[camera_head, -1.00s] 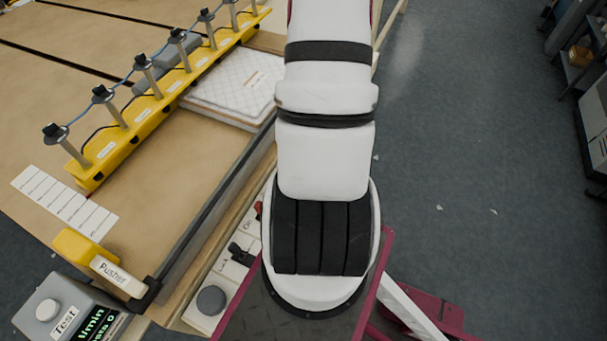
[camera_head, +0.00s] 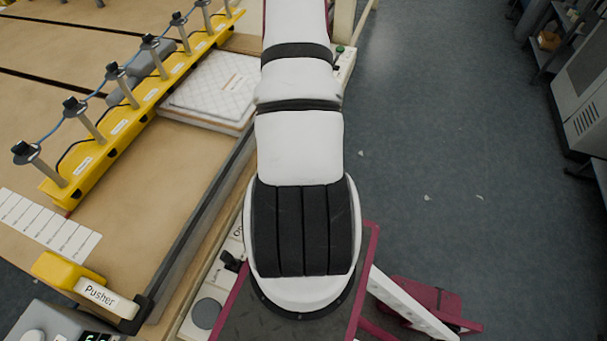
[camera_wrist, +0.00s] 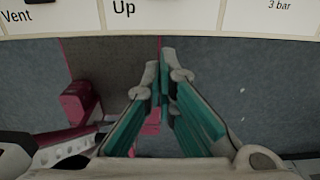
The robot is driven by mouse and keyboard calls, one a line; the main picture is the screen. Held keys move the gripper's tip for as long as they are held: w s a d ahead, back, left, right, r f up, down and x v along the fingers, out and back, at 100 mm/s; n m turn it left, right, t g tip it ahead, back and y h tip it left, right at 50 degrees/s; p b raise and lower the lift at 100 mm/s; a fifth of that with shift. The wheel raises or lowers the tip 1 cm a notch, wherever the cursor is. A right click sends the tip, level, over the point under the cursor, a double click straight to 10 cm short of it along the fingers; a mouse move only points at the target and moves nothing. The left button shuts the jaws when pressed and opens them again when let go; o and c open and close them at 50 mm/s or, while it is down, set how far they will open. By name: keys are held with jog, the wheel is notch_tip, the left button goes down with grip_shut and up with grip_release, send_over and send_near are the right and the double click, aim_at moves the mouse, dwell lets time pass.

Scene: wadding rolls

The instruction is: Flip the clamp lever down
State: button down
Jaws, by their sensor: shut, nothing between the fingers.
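No part in view can be identified for sure as the clamp lever. In the wrist view a pale panel (camera_wrist: 180,18) crosses the top, with the labels "Vent", "Up" and "3 bar"; dark parts above the labels are cut off by the frame edge. My gripper (camera_wrist: 160,64) is shut and empty, its teal-padded fingers meeting below the "Up" label. Whether it touches the panel cannot be told. In the head view my arm hides the gripper. A small black lever (camera_head: 231,262) stands on the pale strip left of my arm, its label partly readable.
A yellow rail (camera_head: 120,127) with several posts crosses the table (camera_head: 165,190). A quilted white pad (camera_head: 212,85) lies beside it. A yellow pusher block (camera_head: 68,270) and a grey knob (camera_head: 206,313) are near the front. A pale box with a green button (camera_head: 341,50) shows beyond my arm.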

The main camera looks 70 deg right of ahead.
jog(key=shift+w+r+p, duration=0.1)
jog(key=shift+w+r, duration=0.15)
jog(key=shift+w, duration=0.35)
jog(key=shift+w+r+p, duration=0.1)
jog(key=shift+w+r, duration=0.15)
jog(key=shift+w, duration=0.4)
jog(key=shift+w+r+p, duration=0.1)
jog(key=shift+w+r, duration=0.15)
jog(key=shift+w, duration=0.35)
jog(key=shift+w+d, duration=0.1)
jog(key=shift+w, duration=0.05)
